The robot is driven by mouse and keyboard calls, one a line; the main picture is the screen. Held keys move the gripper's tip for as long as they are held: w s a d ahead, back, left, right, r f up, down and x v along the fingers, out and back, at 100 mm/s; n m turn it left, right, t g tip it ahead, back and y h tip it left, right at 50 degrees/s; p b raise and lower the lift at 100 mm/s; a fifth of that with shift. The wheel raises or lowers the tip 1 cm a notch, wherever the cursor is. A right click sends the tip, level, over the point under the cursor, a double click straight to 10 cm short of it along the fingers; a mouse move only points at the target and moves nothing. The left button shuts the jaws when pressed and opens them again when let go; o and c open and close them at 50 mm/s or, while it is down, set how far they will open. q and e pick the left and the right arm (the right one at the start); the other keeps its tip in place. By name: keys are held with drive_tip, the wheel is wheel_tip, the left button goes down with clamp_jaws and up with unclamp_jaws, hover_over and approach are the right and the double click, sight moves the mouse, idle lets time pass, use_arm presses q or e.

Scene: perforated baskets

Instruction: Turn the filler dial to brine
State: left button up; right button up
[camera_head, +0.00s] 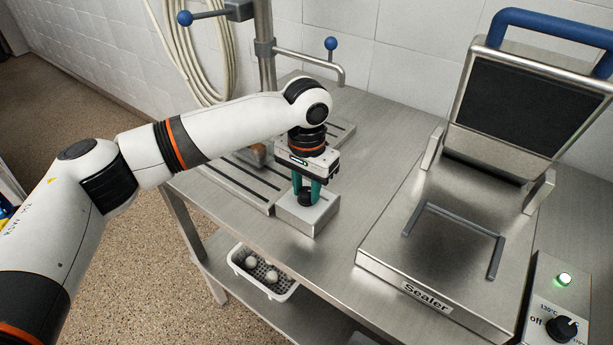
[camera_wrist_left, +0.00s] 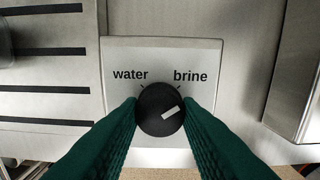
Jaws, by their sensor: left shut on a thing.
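The filler dial (camera_wrist_left: 152,100) is a round black knob on a pale metal box (camera_head: 321,216). In the left wrist view the word "water" is printed at its upper left and "brine" at its upper right, each with a short tick. Its white pointer mark slants right and slightly up, lower than the brine tick. In the head view the dial (camera_head: 305,198) is small and partly hidden. My left gripper (camera_head: 307,190) reaches down from above, its green fingers (camera_wrist_left: 160,112) shut on both sides of the dial. My right gripper is not in view.
The sealer (camera_head: 385,262), lid raised, stands to the right on the steel table. A control box (camera_head: 550,290) with a green light and another knob is at far right. Blue-knobbed levers (camera_head: 331,44) stand behind my arm. A white perforated basket (camera_head: 240,270) holding balls is below.

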sight(307, 191)
use_arm(q)
drive_tip(key=m+p, duration=0.1)
drive_tip(key=p, duration=0.1)
drive_tip(key=m+p, duration=0.4)
drive_tip(key=p, duration=0.1)
drive_tip(key=shift+r, duration=0.3)
drive_tip(key=m+p, duration=0.2)
drive_tip(key=m, duration=0.1)
drive_tip(key=shift+f, duration=0.1)
drive_tip(key=m+p, duration=0.2)
drive_tip(key=m, duration=0.1)
drive_tip(key=shift+m, duration=0.3)
drive_tip(key=m+p, duration=0.1)
drive_tip(key=m, duration=0.3)
drive_tip(key=shift+f+p, duration=0.15)
drive_tip(key=shift+p, duration=0.2)
drive_tip(key=shift+m, duration=0.3)
drive_tip(key=o, duration=1)
drive_tip(key=shift+c, duration=0.2)
wheel_tip(307, 191, up, 12)
drive_tip(key=b, duration=0.2)
drive_tip(key=shift+b, duration=0.4)
